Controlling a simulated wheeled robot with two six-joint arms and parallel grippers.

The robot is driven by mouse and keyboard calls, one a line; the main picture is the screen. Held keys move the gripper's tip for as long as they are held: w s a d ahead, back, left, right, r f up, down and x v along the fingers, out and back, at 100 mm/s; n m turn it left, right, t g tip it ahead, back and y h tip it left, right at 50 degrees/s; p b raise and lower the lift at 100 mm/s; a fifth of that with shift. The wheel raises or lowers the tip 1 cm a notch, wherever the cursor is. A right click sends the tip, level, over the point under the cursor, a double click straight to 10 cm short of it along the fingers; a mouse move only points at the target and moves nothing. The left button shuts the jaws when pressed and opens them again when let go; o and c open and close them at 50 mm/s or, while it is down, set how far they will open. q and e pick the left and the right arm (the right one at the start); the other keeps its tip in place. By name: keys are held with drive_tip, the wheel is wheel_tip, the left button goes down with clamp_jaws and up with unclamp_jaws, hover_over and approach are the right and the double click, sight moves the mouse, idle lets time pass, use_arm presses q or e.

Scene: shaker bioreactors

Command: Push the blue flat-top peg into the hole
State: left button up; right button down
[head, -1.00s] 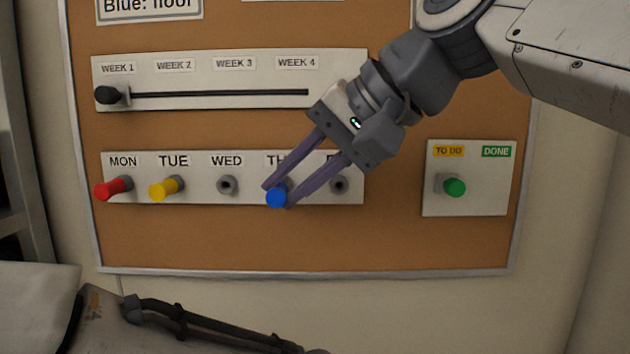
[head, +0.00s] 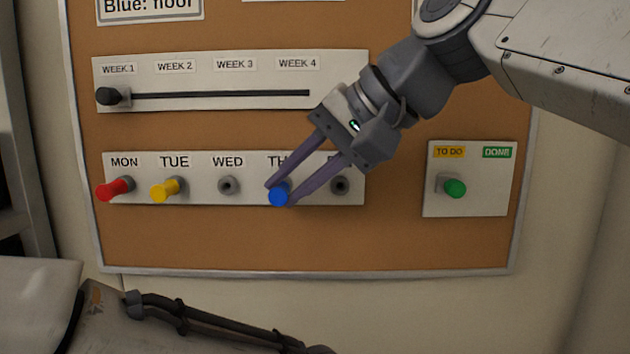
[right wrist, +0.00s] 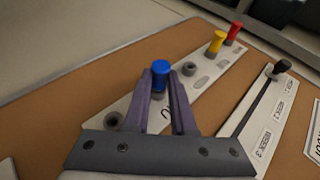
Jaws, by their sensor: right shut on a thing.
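The blue flat-top peg (head: 279,195) is at the THU place on the day panel (head: 205,200). My right gripper (head: 281,193) is shut on it, one finger on each side. In the right wrist view the peg (right wrist: 160,75) stands between the fingertips (right wrist: 160,85). Its lower part and the THU hole are hidden by the fingers, so I cannot tell how deep it sits. The holes under WED (head: 229,186) and beside it to the right of the gripper (head: 340,186) are empty. My left gripper is not clearly in view.
A red peg (head: 115,189) sits at MON and a yellow peg (head: 165,189) at TUE. Above is the week slider (head: 108,96), at WEEK 1. The corkboard (head: 250,240) below is clear.

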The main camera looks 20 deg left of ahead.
drive_tip(key=shift+w+a+p, duration=0.1)
drive_tip(key=shift+w+p, duration=0.25)
drive_tip(key=shift+w, duration=0.15)
idle(0.7)
drive_tip(key=c, duration=0.7)
unclamp_jaws()
